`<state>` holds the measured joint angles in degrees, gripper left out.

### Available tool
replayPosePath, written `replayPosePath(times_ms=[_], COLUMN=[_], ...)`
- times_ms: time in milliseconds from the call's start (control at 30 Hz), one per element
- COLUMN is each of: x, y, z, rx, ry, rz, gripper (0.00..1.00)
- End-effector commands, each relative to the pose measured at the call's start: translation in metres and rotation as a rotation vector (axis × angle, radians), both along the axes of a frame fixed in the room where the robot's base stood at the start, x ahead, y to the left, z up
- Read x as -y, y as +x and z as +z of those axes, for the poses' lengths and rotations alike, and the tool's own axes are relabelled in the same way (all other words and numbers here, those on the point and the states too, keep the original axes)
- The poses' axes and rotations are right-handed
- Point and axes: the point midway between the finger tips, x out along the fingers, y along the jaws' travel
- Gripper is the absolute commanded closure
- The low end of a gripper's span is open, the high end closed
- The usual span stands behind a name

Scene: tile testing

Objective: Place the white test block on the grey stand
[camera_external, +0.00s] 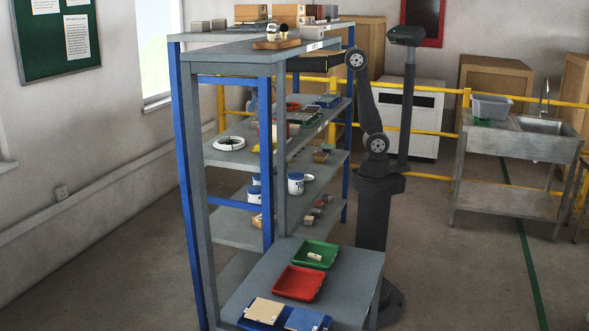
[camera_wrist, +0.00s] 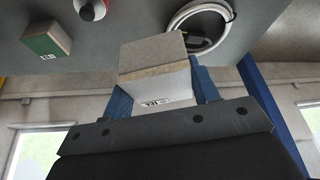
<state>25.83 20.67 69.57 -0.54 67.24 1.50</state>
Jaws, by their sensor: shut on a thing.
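In the wrist view, my gripper (camera_wrist: 160,130) shows as a dark bar with bolts across the lower part. It is shut on a white block (camera_wrist: 165,88) with a small black-and-white label on its near face. A grey-beige piece with a tan band (camera_wrist: 152,50) shows directly above the white face in the picture; I cannot tell whether it is part of the block or a separate thing. In the external view, my gripper and the block are hidden behind the shelf. I cannot pick out the grey stand with certainty.
The grey shelf rack (camera_external: 225,57) with blue posts surrounds my reach. A white ring (camera_external: 229,143) lies on a middle shelf; it also shows in the wrist view (camera_wrist: 181,20), with a green-faced block (camera_wrist: 47,42). Red (camera_external: 298,283) and green (camera_external: 315,254) trays sit on the low front surface.

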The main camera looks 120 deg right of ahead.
Motion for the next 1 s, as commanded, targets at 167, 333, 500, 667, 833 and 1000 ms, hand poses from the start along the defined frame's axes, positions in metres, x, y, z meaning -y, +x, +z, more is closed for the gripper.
replayPosePath(times_ms=[167,333,500,667,833,1000], x=[-0.093,-0.173,-0.246,-0.308,-0.372,-0.437], y=[0.008,0.001,-0.015,-0.034,-0.052,-0.064], z=[0.001,-0.02,-0.055,-0.095,-0.143,-0.197], rx=[0.001,-0.002,-0.003,-0.003,-0.006,-0.006], ry=[-0.001,0.0,0.0,-0.001,0.0,0.0], rz=[0.191,0.344,0.474,0.579,0.687,0.803], gripper=[0.8,0.8,0.8,0.8,0.8,0.8])
